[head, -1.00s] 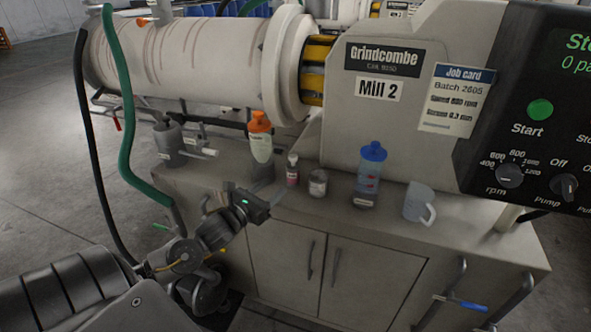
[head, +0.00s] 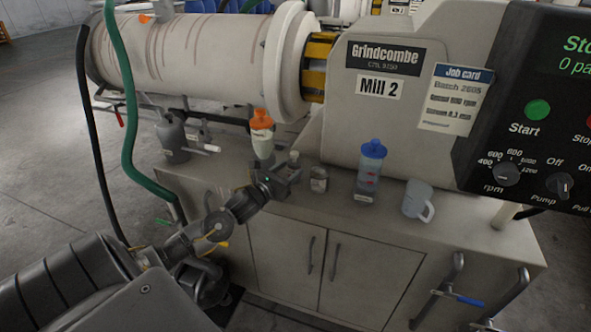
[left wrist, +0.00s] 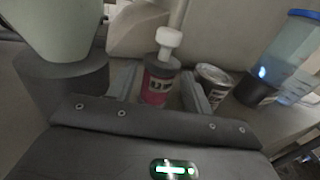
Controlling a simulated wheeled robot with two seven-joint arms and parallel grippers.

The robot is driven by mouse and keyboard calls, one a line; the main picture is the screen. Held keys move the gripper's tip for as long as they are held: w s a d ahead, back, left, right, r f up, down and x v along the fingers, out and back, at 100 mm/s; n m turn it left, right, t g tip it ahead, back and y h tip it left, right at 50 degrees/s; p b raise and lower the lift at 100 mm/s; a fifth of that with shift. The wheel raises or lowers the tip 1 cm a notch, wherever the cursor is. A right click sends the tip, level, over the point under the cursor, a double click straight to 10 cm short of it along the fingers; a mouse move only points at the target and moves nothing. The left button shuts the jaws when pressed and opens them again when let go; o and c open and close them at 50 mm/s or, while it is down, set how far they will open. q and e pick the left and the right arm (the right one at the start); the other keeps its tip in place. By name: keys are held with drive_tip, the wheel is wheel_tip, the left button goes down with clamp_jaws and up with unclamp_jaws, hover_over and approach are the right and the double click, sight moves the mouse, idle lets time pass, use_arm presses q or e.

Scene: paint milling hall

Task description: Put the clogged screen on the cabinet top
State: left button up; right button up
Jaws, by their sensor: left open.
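The cabinet top (head: 455,232) is the pale worktop under Mill 2. I cannot pick out a clogged screen in either view. My left gripper (head: 284,178) is open over the worktop, near its front edge. In the left wrist view its two fingers (left wrist: 160,88) point at a small pink bottle with a white cap (left wrist: 157,82), which appears between them. I cannot tell whether they touch it. In the head view the gripper hides most of this bottle, leaving its white cap (head: 294,155) visible. My right gripper is not in view.
An orange-capped bottle (head: 262,140) stands close behind my left gripper. A small can (head: 319,180), a blue-lidded bottle (head: 369,172) and a mug (head: 416,201) stand to the right. A grey container (head: 172,138) stands at left. The worktop's right front is bare.

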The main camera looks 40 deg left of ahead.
use_arm(q)
drive_tip(key=shift+w, duration=0.9)
drive_tip(key=c, duration=1)
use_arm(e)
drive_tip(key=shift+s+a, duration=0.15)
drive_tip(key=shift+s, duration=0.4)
use_arm(q)
drive_tip(key=shift+r, duration=0.1)
